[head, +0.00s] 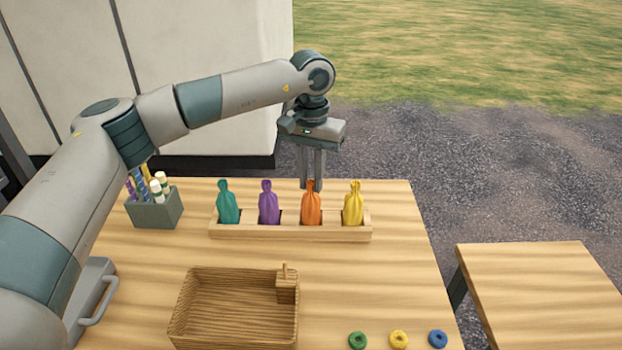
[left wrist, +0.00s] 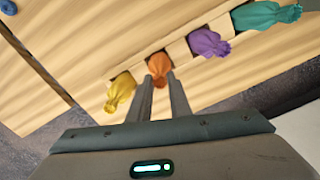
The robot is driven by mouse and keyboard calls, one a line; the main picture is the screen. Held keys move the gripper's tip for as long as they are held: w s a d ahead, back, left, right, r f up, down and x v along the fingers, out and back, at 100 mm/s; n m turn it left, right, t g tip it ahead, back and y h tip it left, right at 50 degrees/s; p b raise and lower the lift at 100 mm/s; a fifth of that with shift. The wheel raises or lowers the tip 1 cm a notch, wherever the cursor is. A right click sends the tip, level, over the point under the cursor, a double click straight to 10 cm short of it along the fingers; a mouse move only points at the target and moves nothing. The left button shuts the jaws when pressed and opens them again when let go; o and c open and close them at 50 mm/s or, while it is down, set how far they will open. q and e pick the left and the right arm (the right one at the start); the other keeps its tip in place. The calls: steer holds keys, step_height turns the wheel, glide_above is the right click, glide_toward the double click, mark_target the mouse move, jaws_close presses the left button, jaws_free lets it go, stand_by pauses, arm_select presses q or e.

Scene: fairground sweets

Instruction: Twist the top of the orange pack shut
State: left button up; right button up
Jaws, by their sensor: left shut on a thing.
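The orange pack (head: 311,208) stands upright in a slot of the wooden rack (head: 290,233), between the purple and yellow packs. My left gripper (head: 311,184) comes down from above and is shut on the top of the orange pack. In the left wrist view the gripper's two fingers (left wrist: 161,82) lie on either side of the narrow top of the orange pack (left wrist: 160,68). My right gripper is in neither view.
Teal (head: 228,204), purple (head: 268,204) and yellow (head: 353,204) packs stand in the same rack. A grey holder (head: 155,211) is at left. A wicker basket (head: 235,310) and green (head: 358,340), yellow (head: 399,339) and blue (head: 437,338) rings lie nearer. The table's right middle is clear.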

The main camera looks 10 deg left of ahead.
arm_select(q)
steer(key=shift+m, duration=0.6)
steer(key=shift+m+b, duration=0.4)
steer(key=shift+m, duration=0.1)
steer(key=shift+f+m, duration=0.1)
steer(key=shift+m, duration=0.3)
steer(key=shift+m+b, duration=0.5)
steer(key=shift+m, duration=1.1)
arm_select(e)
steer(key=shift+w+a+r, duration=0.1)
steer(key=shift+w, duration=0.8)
arm_select(q)
steer(key=o, duration=0.7)
steer(key=shift+c, duration=0.2)
